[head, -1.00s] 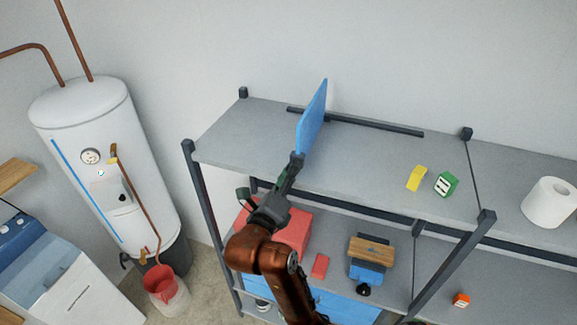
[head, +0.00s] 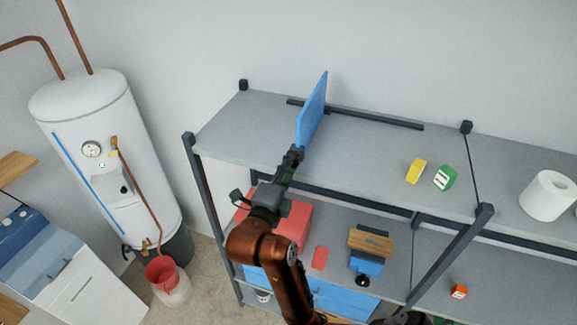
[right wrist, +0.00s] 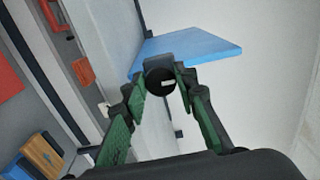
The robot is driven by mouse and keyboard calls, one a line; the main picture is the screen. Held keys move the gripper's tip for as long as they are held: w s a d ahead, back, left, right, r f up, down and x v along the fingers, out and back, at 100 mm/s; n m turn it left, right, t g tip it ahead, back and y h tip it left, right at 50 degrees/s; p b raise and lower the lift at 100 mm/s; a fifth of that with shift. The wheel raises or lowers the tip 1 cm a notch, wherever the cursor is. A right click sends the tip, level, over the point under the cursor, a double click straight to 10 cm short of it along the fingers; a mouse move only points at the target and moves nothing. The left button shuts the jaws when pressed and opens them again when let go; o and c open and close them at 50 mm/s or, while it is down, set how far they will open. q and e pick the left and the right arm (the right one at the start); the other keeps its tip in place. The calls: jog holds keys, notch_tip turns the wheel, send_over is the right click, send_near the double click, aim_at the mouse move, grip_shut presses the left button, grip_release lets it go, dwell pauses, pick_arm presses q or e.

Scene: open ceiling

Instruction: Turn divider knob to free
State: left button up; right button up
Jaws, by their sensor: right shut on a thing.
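The divider is a blue panel (head: 312,108) standing upright on the top grey shelf; it also shows in the right wrist view (right wrist: 190,48). Its round black knob (right wrist: 158,84), with a short pale mark on its face, sits at the panel's near edge. My right gripper (head: 297,153) reaches up to this edge from the shelf front. In the right wrist view, its green-and-black fingers (right wrist: 162,88) are on both sides of the knob and closed on it. The knob is hidden by the gripper in the head view. My left gripper is not in view.
A dark rail (head: 375,119) runs along the back of the shelf. A yellow block (head: 416,170), a green block (head: 445,178) and a paper roll (head: 548,195) stand to the right. A red box (head: 294,221) is on the shelf below. Dark posts flank the shelf front.

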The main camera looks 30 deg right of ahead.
dwell(0.4)
jog(key=o, duration=1.1)
